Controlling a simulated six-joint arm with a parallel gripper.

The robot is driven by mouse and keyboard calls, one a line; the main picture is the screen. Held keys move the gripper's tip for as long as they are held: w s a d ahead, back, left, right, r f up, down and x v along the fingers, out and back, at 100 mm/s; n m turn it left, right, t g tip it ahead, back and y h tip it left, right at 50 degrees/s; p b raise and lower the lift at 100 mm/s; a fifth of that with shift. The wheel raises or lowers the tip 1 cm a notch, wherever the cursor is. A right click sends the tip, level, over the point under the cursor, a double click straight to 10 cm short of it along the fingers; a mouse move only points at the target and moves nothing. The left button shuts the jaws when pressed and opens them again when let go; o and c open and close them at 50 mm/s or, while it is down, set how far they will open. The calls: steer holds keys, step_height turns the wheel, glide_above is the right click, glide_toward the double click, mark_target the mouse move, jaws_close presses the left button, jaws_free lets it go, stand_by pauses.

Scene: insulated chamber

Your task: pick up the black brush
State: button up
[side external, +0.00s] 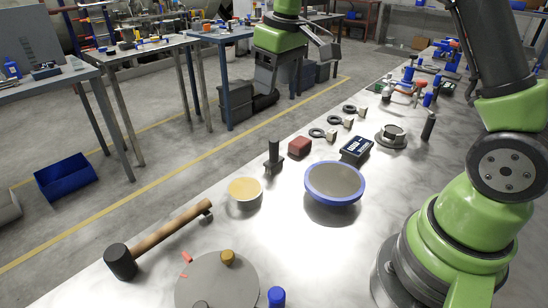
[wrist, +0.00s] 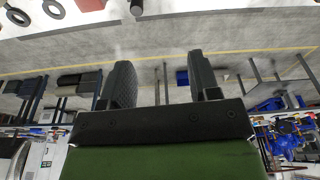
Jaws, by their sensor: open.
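A black brush-like object (side external: 273,157) stands upright on the metal bench, with a dark block-shaped base and a narrow upright handle. I take it for the black brush; its bristles cannot be made out. In the wrist view a dark object, probably the same one, is cut off at the top edge (wrist: 136,8). My gripper (side external: 326,46) is raised well above and behind it in the side view. In the wrist view my gripper (wrist: 160,75) shows two dark fingers spread apart with nothing between them.
A red block (side external: 300,146), a dark blue-black box (side external: 356,149), a blue-rimmed bowl (side external: 334,184) and a round tan-topped container (side external: 245,190) surround the brush. A mallet (side external: 160,238) and a grey disc (side external: 218,285) lie nearer.

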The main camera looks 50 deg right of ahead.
steer(key=n+g, duration=0.2)
glide_above(274, 152)
steer(key=f, duration=0.7)
steer(key=w+f, duration=0.1)
steer(key=f, duration=0.2)
steer(key=shift+f, duration=0.15)
steer(key=f, duration=0.5)
steer(key=shift+d+f, duration=0.15)
steer(key=shift+d, duration=0.05)
steer(key=shift+s+d+f, duration=0.1)
steer(key=shift+d+f, duration=0.05)
steer(key=shift+f, duration=1.25)
steer(key=shift+d+f, duration=0.15)
steer(key=shift+f, duration=1.2)
steer(key=c, duration=1)
step_height(274, 152, up, 10)
steer(key=shift+r, duration=0.1)
